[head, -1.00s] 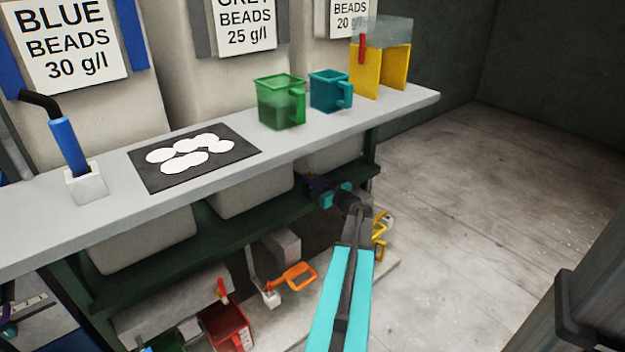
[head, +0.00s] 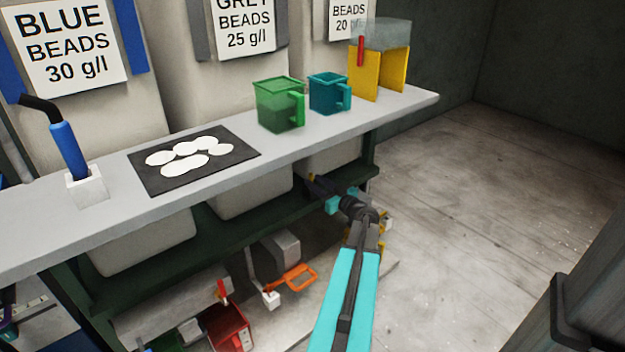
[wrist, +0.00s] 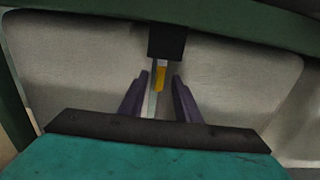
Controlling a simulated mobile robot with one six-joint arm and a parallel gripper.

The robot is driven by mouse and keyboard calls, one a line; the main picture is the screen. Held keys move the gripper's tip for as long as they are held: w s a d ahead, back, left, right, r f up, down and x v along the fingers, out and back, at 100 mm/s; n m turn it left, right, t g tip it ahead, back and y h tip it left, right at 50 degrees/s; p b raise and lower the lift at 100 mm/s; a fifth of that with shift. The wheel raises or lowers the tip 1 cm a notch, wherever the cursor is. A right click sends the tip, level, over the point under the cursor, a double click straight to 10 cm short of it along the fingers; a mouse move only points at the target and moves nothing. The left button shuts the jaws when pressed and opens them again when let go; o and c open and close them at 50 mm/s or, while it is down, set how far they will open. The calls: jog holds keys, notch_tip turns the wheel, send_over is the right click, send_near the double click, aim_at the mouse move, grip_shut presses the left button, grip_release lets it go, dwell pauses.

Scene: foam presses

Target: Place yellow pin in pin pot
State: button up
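A small yellow piece, likely the yellow pin (wrist: 161,78), shows in the wrist view on a thin pale strip under a dark block (wrist: 167,40). A tiny yellow spot also shows near my gripper's tip in the head view. My gripper (wrist: 158,90) has its two purple fingers apart, one on each side of the strip. In the head view my gripper (head: 320,187) is low, under the bench top by the green frame. I cannot identify the pin pot.
The grey bench top (head: 225,190) overhangs my gripper. A green jug (head: 278,108), a teal jug (head: 326,95) and a yellow stand (head: 364,72) are on it. The green rail (wrist: 220,18) crosses above the fingers. An orange-handled tool (head: 297,278) lies below. Floor at right is clear.

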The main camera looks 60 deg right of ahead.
jog(key=v, duration=0.9)
jog(key=shift+p, duration=0.3)
dwell(0.4)
